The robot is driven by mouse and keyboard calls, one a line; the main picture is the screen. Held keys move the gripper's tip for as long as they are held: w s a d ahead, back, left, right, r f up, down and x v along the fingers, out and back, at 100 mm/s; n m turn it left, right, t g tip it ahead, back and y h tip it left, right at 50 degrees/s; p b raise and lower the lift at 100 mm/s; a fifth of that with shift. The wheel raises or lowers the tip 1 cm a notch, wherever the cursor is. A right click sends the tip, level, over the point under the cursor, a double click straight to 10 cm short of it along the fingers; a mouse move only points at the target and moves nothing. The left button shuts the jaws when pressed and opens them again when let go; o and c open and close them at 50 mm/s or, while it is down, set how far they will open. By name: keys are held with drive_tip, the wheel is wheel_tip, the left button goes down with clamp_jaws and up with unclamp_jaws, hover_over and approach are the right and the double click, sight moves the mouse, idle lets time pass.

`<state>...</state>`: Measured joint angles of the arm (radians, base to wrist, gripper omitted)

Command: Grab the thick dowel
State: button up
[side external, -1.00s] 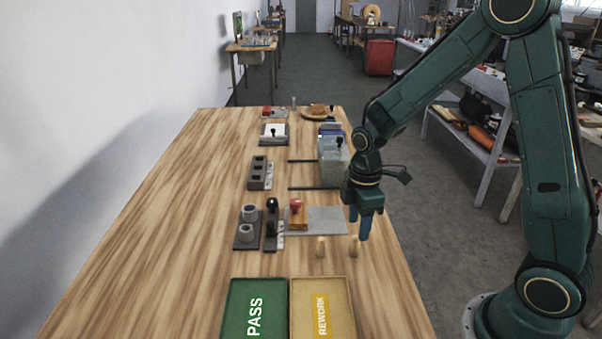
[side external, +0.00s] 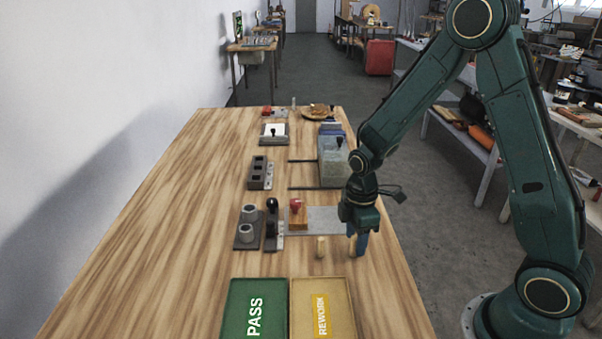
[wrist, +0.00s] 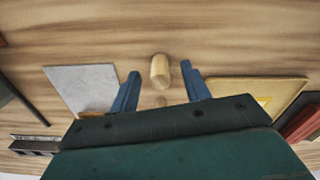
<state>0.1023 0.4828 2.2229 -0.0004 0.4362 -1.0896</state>
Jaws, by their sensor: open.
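The right dowel (side external: 352,247) is partly covered by my fingers in the side view. In the wrist view this dowel (wrist: 160,72) shows between my blue fingertips. I cannot tell for sure which is thicker. My gripper (side external: 358,252) points down, open and empty, its fingers low around the right dowel. In the wrist view a gap shows between the dowel and each finger (wrist: 160,82).
A yellow REWORK tray (side external: 342,292) and a green PASS tray (side external: 236,290) lie in front. A grey plate (side external: 327,220) with a red-knobbed wooden block (side external: 298,214) lies behind the dowels. Black-handled fixtures (side external: 271,228) stand left. The table's left side is clear.

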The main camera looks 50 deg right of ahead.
sight(356, 237)
clamp_jaws()
drive_tip(key=shift+r, duration=0.2)
wheel_tip(356, 237, up, 20)
drive_tip(key=shift+f, duration=0.15)
idle(0.6)
idle(0.5)
